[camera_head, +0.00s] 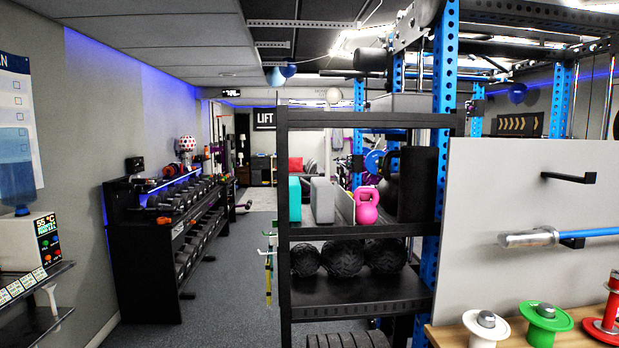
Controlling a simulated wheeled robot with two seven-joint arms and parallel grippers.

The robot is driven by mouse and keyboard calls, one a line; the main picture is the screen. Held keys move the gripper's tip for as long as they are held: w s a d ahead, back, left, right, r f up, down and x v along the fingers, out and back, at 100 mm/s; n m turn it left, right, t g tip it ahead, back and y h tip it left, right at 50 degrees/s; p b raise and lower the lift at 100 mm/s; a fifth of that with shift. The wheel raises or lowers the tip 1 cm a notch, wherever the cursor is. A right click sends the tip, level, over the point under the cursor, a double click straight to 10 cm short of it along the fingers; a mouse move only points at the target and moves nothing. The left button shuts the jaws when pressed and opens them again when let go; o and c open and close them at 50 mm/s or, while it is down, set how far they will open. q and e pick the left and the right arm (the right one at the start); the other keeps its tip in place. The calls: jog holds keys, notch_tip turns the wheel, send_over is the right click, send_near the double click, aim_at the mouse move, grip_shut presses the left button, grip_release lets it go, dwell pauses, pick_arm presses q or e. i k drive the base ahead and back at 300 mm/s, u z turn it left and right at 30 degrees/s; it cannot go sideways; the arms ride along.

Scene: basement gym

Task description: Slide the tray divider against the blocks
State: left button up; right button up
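A teal block (295,199) and a grey block (322,201) stand upright side by side on the upper tray (385,230) of a black shelf rack. A thin, pale upright panel, which looks like the divider (345,205), stands just right of the grey block. Its lower part is close to the block, but I cannot tell whether they touch. A pink kettlebell (367,205) stands right of the divider and partly covers its right side. Neither of my grippers is in view.
Black kettlebells (391,186) and a dark box (417,184) fill the tray's right side. Dark balls (343,259) sit on the shelf below. A grey board (540,190) is at right, and dumbbell racks (150,245) at left. Grey floor between is clear.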

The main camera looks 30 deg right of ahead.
aim_at(346, 204)
jog(key=i, duration=5)
jog(key=z, duration=4.25)
jog(key=i, duration=1)
